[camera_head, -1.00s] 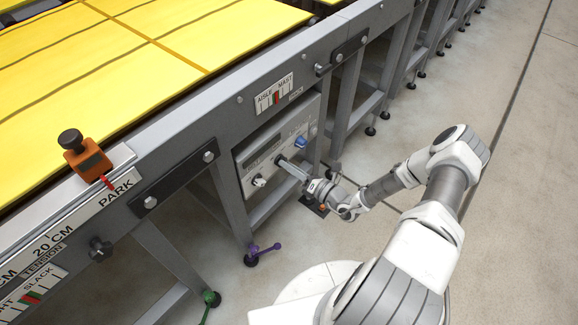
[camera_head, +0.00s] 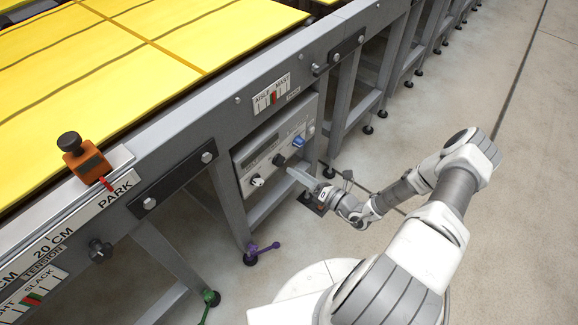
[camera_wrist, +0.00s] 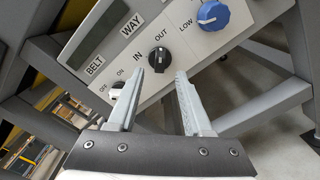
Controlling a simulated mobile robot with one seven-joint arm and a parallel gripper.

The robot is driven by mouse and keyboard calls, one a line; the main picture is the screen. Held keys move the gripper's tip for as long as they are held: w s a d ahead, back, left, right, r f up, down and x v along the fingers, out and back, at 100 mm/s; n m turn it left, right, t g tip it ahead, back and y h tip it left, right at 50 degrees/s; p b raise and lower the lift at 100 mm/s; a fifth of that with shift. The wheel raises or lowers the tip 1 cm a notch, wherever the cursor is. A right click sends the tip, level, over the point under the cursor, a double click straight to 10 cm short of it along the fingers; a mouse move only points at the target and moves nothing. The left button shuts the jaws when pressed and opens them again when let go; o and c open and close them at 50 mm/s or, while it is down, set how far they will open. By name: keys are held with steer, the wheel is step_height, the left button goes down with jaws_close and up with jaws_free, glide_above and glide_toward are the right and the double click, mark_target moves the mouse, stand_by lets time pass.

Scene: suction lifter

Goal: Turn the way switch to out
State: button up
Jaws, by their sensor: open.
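The way switch is a black knob (camera_wrist: 160,61) on the pale control panel (camera_wrist: 185,50), between the words IN and OUT in the wrist view. Its pale mark appears on the side toward OUT. In the head view the knob (camera_head: 279,160) shows at the middle of the panel. My gripper (camera_wrist: 171,73) is open and empty, just in front of the knob. In the wrist view both fingertips lie just below it. In the head view my gripper (camera_head: 291,171) appears apart from the knob by a small gap.
A blue knob (camera_wrist: 212,15) marked LOW sits right of the switch, and a white on/off knob (camera_wrist: 117,88) sits left. Grey frame legs (camera_head: 229,202) stand beside the panel. A purple-handled foot (camera_head: 262,251) is below. The floor to the right is mostly clear.

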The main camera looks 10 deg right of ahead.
steer(key=v, duration=1.3)
steer(key=shift+p, duration=0.45)
